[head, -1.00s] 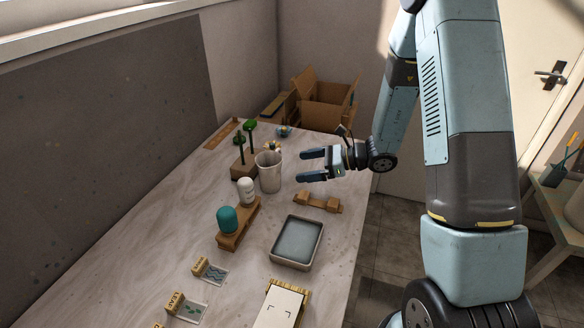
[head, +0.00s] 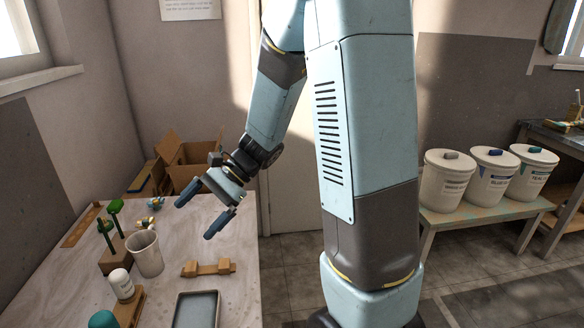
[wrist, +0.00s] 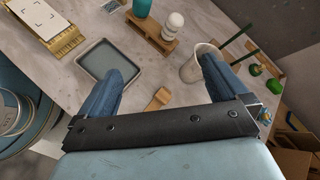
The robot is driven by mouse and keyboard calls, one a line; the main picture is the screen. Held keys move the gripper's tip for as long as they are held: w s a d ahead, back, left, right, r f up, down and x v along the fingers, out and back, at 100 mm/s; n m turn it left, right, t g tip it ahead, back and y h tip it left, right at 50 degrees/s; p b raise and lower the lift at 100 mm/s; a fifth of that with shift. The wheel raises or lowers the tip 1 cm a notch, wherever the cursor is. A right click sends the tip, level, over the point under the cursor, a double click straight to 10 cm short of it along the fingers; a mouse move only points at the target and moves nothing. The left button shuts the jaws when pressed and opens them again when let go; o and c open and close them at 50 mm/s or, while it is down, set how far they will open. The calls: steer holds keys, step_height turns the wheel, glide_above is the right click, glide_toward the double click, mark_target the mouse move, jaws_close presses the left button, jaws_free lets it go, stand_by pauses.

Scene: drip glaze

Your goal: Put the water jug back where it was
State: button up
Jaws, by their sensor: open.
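The water jug (head: 146,256), a pale, open-topped vessel, stands upright on the table (head: 62,281) to the right of a wooden block with green-topped tools. My gripper (head: 194,220) is open and empty, above the table and to the right of the jug, apart from it. In the wrist view, the jug (wrist: 196,68) shows beside the right finger of my gripper (wrist: 167,72), which partly covers it. Its contents cannot be made out.
A wooden rest (head: 208,268) lies right of the jug, with a grey tray (head: 197,311) in front. A white-topped bottle (head: 121,284) and a teal one (head: 102,319) stand at the left. Cardboard boxes (head: 188,152) are behind; lidded buckets (head: 448,182) stand on a bench at right.

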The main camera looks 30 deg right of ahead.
steer(key=s+d+r+n+t+h, duration=0.7)
steer(key=s+d+r+n+h, duration=0.3)
steer(key=s+d+r, duration=0.4)
steer(key=shift+s+d+r+h, duration=0.3)
steer(key=shift+s+d+h, duration=0.1)
steer(key=shift+d, duration=0.5)
